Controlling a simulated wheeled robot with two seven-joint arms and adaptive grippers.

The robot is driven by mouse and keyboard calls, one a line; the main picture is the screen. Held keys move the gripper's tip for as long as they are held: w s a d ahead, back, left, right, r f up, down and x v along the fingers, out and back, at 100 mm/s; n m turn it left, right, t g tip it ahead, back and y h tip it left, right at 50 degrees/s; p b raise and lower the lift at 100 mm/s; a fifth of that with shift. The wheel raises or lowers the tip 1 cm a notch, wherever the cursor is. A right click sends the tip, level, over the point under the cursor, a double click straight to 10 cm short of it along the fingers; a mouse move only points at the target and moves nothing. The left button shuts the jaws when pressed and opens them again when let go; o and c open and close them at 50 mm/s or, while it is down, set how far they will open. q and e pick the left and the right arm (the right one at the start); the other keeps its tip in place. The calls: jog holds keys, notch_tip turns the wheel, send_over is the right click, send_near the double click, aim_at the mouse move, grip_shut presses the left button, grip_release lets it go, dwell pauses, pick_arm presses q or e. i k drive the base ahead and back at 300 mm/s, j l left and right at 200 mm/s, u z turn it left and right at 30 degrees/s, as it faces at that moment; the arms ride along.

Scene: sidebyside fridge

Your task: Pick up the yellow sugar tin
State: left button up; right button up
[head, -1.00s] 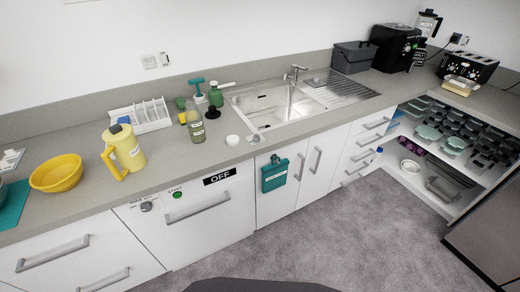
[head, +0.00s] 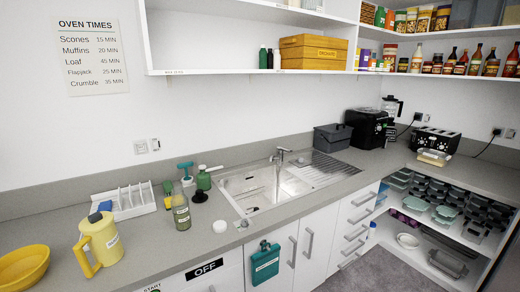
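I cannot make out a yellow tin with a readable sugar label. Several small yellow-labelled jars and packs (head: 424,20) stand on the top corner shelf. Neither of my grippers is in view.
A yellow bowl (head: 22,268) is cut off at the left edge. A white dish rack (head: 124,203), a bottle (head: 181,211) and green items stand left of the sink (head: 277,186). A toaster (head: 435,141) and black appliance (head: 370,127) stand at the right. The counter front (head: 160,252) is partly clear.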

aim_at(105, 246)
jog(key=u, duration=1.35)
jog(key=l, duration=0.1)
jog(key=i+u, duration=0.05)
